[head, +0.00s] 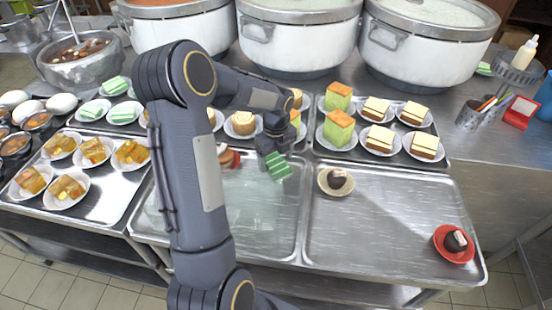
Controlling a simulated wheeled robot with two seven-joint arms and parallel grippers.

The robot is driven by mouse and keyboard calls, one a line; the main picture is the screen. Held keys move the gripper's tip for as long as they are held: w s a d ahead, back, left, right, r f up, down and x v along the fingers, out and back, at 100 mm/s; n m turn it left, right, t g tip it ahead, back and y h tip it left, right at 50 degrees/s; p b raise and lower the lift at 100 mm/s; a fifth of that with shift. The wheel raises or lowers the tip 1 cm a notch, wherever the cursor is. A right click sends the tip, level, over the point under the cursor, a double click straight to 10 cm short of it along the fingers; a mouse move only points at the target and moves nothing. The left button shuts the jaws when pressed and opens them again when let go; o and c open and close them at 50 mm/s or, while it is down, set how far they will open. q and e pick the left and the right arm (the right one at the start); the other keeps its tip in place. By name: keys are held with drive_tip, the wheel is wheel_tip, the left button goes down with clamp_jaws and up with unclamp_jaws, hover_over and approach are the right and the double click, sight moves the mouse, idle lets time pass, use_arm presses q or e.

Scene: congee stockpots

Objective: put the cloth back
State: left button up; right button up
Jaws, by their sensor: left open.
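A green cloth with pale stripes (278,167) is at the tip of my left gripper (271,152), over the upper right part of the middle metal tray (228,245). My left gripper is open and points down at the cloth. I cannot tell whether its fingers touch the cloth, or whether the cloth rests on the tray. My left arm crosses the middle of the head view and hides part of this tray. A pale wet-looking smear covers the tray's bare surface. My right gripper is not in view.
The right tray (385,235) holds a dark cake on a pale plate (336,181) and another on a red plate (454,243). Plated cakes crowd the back and left. Large stockpots (297,40) stand behind. A tool cup (470,116) and red-framed card (520,112) stand right.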

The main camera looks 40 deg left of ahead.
sight(276, 163)
use_arm(q)
wheel_tip(276, 163, up, 11)
drive_tip(key=s+d+r+n+t, duration=0.1)
drive_tip(key=s+d+r+n, duration=0.3)
drive_tip(key=s+n, duration=0.1)
drive_tip(key=s+d+n+t+h, duration=0.3)
drive_tip(key=s+d+n+t, duration=0.1)
drive_tip(key=s+d+n, duration=0.9)
drive_tip(key=s+f+n, duration=0.1)
drive_tip(key=s+n, duration=0.2)
drive_tip(key=n, duration=0.2)
drive_tip(key=shift+s+d+t+h, duration=0.2)
drive_tip(key=shift+s+t+h, duration=0.1)
drive_tip(key=shift+s+h, duration=0.1)
